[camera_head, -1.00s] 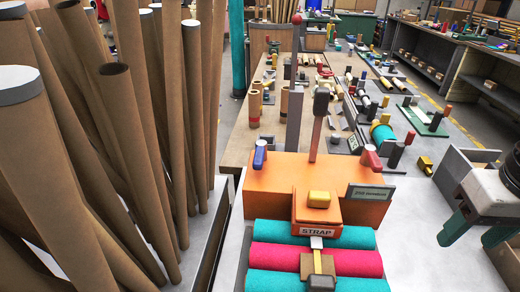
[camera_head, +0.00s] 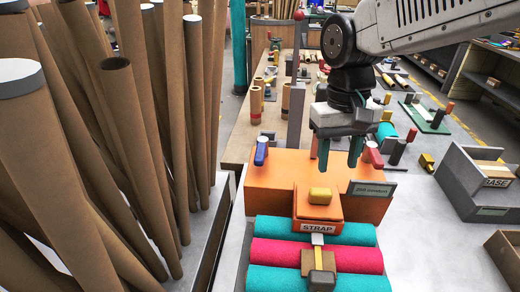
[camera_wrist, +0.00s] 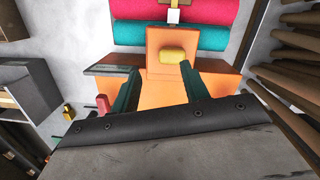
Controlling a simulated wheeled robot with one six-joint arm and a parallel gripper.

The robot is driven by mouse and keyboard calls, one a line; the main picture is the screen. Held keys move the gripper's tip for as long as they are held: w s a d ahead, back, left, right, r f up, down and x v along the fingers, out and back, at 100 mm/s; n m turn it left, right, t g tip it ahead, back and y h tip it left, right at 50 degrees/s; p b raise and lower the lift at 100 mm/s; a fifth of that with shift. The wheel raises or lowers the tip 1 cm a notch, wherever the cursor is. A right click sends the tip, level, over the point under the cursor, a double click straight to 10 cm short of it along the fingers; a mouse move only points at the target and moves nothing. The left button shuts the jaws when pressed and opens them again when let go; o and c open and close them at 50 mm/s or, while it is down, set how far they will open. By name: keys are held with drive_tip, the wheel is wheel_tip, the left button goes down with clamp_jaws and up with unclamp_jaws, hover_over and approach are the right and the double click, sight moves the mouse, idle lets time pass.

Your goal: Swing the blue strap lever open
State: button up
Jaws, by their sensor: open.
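The blue strap lever (camera_head: 262,151) stands up at the left back of the orange strap machine (camera_head: 275,180). A red lever (camera_head: 373,155) stands at its right back, and also shows in the wrist view (camera_wrist: 102,103). My gripper (camera_head: 340,158) points down over the back of the orange machine, between the two levers and nearer the red one. It is open, with nothing between its teal fingers. In the wrist view my gripper (camera_wrist: 160,72) spreads its fingers over the orange body. I cannot make out the blue lever there.
Teal and pink felt rolls (camera_head: 275,252) lie in front of the machine under a strap. A yellow knob (camera_head: 320,194) tops the orange block. Tall brown tubes (camera_head: 150,150) crowd the left. Grey bins (camera_head: 462,205) stand at the right.

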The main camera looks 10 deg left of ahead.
drive_tip(key=m, duration=0.1)
hover_over(260, 153)
drive_tip(key=s+d, duration=0.3)
wheel_tip(260, 153, down, 3)
drive_tip(key=shift+m+t+y, duration=0.3)
drive_tip(key=shift+m+t, duration=0.2)
drive_tip(key=shift+m, duration=0.3)
drive_tip(key=w+a+r, duration=0.2)
drive_tip(key=w+a, duration=0.1)
drive_tip(key=shift+w+a+r, duration=0.15)
drive_tip(key=shift+r, duration=0.15)
drive_tip(key=shift+m, duration=0.3)
wheel_tip(260, 153, down, 8)
drive_tip(key=shift+r, duration=0.1)
clamp_jaws()
